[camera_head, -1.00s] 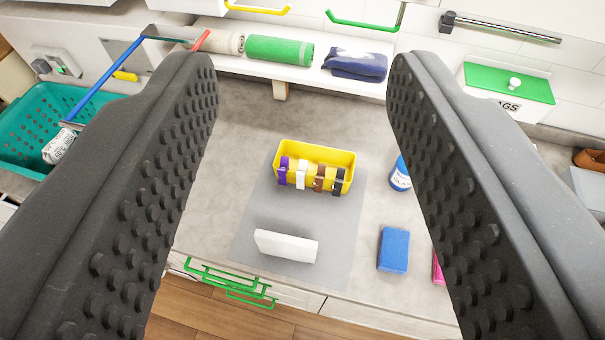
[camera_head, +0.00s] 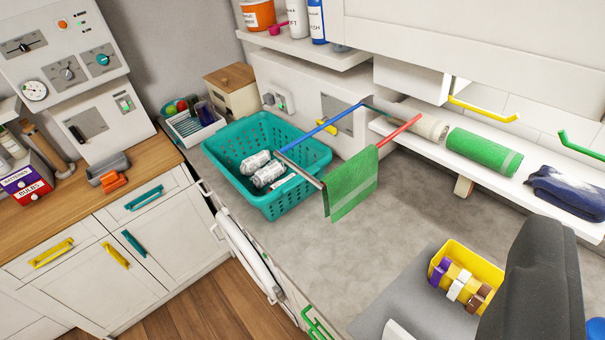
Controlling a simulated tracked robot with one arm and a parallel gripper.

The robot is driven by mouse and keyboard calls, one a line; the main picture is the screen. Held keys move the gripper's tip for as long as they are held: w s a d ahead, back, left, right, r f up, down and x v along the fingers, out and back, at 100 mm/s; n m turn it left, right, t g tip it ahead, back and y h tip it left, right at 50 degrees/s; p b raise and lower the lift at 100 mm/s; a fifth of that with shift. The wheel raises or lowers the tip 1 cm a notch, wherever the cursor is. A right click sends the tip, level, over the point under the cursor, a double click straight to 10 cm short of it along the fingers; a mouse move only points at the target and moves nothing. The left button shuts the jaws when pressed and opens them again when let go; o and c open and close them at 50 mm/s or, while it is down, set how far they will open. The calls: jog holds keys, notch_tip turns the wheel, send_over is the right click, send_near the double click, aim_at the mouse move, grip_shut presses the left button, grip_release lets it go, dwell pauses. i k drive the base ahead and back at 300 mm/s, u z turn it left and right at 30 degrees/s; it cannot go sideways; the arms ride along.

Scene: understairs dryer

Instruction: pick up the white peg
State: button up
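The white peg (camera_head: 459,285) is clipped on the near rim of the yellow bin (camera_head: 470,256), between a purple peg (camera_head: 439,270) and a brown peg (camera_head: 479,297). The bin stands on a grey mat (camera_head: 395,300) at the lower right. Only one dark finger of my gripper (camera_head: 540,275) shows, at the lower right, in front of the bin's right end. The other finger is out of view. No contact between this finger and the white peg is visible. The black peg cannot be seen now.
A shelf above the bin holds a green towel (camera_head: 483,152) and a blue one (camera_head: 568,190). The middle counter is clear.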

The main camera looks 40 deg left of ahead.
aim_at(461, 281)
jog(key=z, duration=1.3)
jog(key=k, duration=0.8)
jog(key=u, duration=0.8)
jog(key=i, duration=1.45)
jog(key=z, duration=0.05)
